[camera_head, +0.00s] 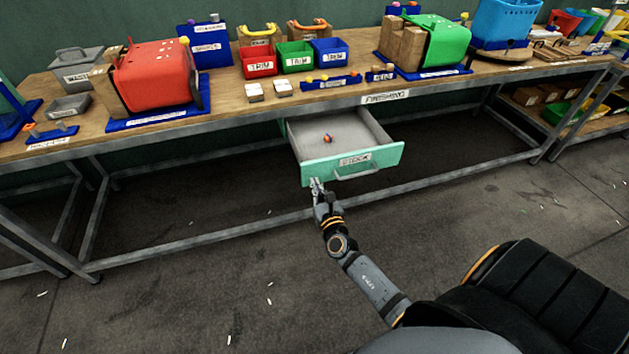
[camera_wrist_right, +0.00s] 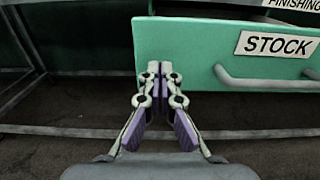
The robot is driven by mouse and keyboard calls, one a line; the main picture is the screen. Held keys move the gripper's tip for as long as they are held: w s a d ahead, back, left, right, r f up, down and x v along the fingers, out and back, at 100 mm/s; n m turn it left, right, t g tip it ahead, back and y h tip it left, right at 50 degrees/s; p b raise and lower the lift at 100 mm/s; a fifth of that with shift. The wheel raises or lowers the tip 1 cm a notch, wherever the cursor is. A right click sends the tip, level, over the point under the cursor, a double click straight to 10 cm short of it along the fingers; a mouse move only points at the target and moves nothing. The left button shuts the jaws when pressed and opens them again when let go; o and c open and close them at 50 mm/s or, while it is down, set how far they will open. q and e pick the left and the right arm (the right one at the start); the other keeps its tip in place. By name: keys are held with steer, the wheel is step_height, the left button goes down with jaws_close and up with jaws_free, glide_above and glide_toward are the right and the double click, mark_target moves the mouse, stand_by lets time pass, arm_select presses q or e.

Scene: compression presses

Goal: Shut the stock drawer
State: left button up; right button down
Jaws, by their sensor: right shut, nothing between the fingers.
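The stock drawer (camera_head: 395,152) hangs under the workbench and is pulled out, with its grey inside showing. It has a green front with a STOCK label and a grey bar handle (camera_head: 357,172). A small orange and dark item (camera_head: 327,138) lies in it. My right gripper (camera_head: 316,183) is shut and empty at the lower left part of the drawer front. In the right wrist view the fingertips (camera_wrist_right: 160,68) overlap the left end of the green front (camera_wrist_right: 180,50), left of the handle (camera_wrist_right: 260,80). I cannot tell whether they touch it. My left gripper is not in view.
The workbench (camera_head: 240,110) carries a red press (camera_head: 155,75), a green press (camera_head: 440,42), small bins (camera_head: 295,56) and a grey toolbox (camera_head: 77,68). Its metal frame has a low rail (camera_head: 200,237). The floor in front is open, with small scraps.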

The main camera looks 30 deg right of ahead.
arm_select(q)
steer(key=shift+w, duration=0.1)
arm_select(e)
steer(key=shift+x, duration=0.8)
